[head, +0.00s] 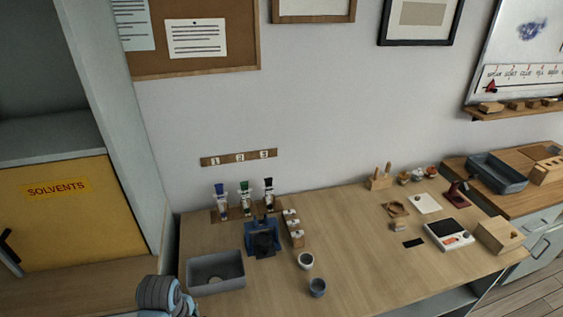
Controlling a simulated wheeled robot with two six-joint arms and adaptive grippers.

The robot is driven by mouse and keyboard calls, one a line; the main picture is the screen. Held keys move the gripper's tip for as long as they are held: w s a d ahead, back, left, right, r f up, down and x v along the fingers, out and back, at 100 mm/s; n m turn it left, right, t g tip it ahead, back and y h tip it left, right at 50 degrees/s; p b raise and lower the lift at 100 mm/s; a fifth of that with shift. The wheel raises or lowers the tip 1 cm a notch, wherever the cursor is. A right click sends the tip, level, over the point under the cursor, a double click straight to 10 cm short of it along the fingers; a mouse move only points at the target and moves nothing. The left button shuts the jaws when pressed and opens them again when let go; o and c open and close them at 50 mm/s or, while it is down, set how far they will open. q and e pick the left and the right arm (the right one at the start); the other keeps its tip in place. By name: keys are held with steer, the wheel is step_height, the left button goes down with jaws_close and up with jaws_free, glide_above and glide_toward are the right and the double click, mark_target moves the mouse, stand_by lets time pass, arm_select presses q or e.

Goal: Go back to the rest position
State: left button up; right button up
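Neither of my grippers shows in the head view. A rounded grey and light-blue part, which looks like a joint of my own arm, shows at the bottom edge left of centre, in front of the wooden workbench (370,265). No fingers can be made out on it. Whether either gripper holds anything cannot be seen.
On the bench are a grey bin (216,286), a blue holder (262,240), several bottles by a numbered strip (238,158), two small cups (306,261), a white scale (449,235) and a wooden box (500,236). A yellow solvents cabinet (60,215) stands left. The bench's right-centre front is clear.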

arm_select(q)
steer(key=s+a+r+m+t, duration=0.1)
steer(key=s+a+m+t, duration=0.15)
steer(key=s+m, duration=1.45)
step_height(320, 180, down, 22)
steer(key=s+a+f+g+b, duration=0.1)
steer(key=b, duration=0.2)
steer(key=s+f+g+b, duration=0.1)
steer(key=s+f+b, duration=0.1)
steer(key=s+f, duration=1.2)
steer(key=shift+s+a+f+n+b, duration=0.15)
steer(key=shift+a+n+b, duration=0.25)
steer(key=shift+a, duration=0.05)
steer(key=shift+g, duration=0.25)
